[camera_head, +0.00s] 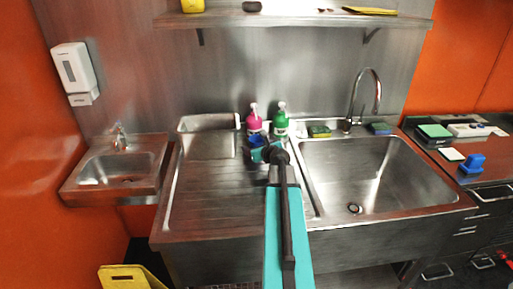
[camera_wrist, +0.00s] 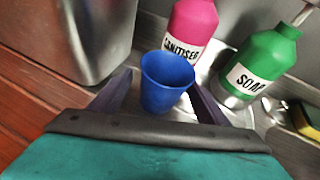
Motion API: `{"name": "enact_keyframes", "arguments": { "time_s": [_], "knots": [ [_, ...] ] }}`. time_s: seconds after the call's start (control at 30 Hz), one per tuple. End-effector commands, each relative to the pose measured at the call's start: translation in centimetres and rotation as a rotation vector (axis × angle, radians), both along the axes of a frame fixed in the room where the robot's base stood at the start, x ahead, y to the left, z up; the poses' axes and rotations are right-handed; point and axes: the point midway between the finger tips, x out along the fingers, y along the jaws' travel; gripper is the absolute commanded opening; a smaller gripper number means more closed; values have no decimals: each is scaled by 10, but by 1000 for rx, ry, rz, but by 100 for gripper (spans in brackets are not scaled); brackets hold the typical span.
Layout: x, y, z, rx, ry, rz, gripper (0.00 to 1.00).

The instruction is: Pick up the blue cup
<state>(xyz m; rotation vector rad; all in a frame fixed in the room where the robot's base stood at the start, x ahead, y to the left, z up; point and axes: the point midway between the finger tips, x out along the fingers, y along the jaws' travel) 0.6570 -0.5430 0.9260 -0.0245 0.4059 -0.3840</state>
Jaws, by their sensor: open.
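The blue cup (camera_wrist: 166,82) stands upright between my gripper's fingers in the wrist view, with a finger on either side of it. In the head view the cup (camera_head: 257,141) is a small blue patch, mostly hidden by my gripper and arm. My gripper (camera_wrist: 160,98) is open around the cup; I cannot tell whether either finger touches it. In the head view my gripper (camera_head: 265,152) is over the back right of the drainboard.
A pink sanitiser bottle (camera_wrist: 193,30) and a green soap bottle (camera_wrist: 262,62) stand close behind the cup. A metal container (camera_wrist: 85,35) is at the left. In the head view the sink basin (camera_head: 375,178) lies right; the drainboard (camera_head: 205,192) is clear at left.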

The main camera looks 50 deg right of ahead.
Motion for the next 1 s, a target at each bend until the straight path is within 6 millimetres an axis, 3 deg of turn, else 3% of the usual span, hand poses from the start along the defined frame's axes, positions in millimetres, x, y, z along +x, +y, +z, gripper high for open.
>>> {"name": "enact_keyframes", "arguments": {
  "time_s": [0.33, 0.6, 0.67, 1.0],
  "knots": [
    [-4, -5, 0, -1, 0, -6, 69],
    [-4, -5, 0, 0, 0, -8, 25],
    [-4, -5, 0, 0, -1, -8, 21],
    [-4, -6, 1, 0, 0, -8, 21]
  ]
}}
